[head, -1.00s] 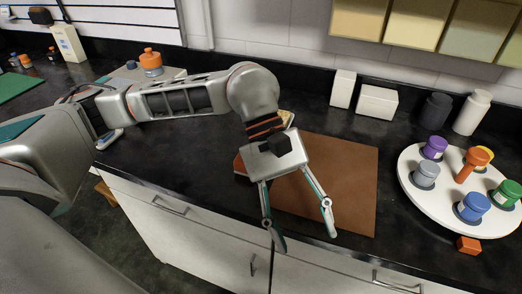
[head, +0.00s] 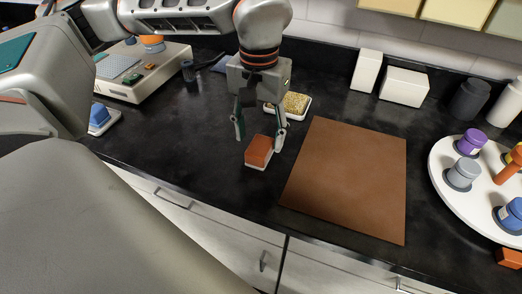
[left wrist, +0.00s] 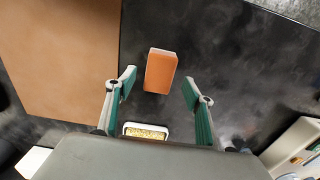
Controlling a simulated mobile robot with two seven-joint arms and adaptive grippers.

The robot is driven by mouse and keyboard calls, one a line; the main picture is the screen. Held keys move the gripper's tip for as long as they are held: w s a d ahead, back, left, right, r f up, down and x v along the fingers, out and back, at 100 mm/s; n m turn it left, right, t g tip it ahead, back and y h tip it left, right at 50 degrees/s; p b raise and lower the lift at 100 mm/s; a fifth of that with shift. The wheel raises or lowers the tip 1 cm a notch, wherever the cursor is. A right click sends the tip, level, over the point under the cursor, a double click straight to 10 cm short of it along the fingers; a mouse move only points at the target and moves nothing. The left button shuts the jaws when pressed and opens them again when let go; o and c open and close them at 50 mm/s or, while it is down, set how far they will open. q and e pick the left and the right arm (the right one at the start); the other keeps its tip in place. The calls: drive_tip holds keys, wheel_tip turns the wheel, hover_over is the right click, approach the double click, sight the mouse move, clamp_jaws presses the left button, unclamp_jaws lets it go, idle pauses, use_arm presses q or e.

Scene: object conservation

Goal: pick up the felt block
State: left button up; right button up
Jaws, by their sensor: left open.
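An orange-brown block (head: 258,151) with a pale lower edge, which looks like the felt block, lies on the black counter left of the brown mat. It also shows in the left wrist view (left wrist: 160,72), between and slightly beyond the fingertips. My left gripper (head: 260,142) is open and points down at the block, one finger to each side of it in the head view. In the left wrist view my left gripper (left wrist: 160,82) is empty, with a gap on both sides of the block. My right gripper is not in view.
A yellow sponge in a white dish (head: 295,104) sits just behind the block. The brown mat (head: 350,180) lies to its right. A blue block on a white dish (head: 100,116) and a beige device (head: 145,85) are at left. A white round tray (head: 450,185) holds several jars.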

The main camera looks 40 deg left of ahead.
sight(260, 145)
use_arm(q)
wheel_tip(260, 145, down, 5)
drive_tip(key=shift+r+b, duration=0.15)
drive_tip(key=shift+b, duration=0.25)
drive_tip(key=shift+r, duration=0.1)
drive_tip(key=shift+c, duration=0.7)
drive_tip(key=c, duration=1.1)
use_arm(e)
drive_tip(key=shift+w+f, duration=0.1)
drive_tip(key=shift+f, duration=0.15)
use_arm(q)
drive_tip(key=shift+c, duration=0.2)
drive_tip(key=shift+w+r, duration=0.1)
drive_tip(key=shift+r, duration=0.5)
wheel_tip(260, 145, up, 19)
drive_tip(key=p, duration=0.3)
drive_tip(key=shift+p, duration=0.4)
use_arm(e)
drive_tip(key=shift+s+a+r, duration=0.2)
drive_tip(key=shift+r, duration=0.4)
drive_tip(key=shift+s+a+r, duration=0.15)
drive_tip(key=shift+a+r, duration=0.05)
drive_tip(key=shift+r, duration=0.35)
use_arm(q)
drive_tip(key=shift+f, duration=0.1)
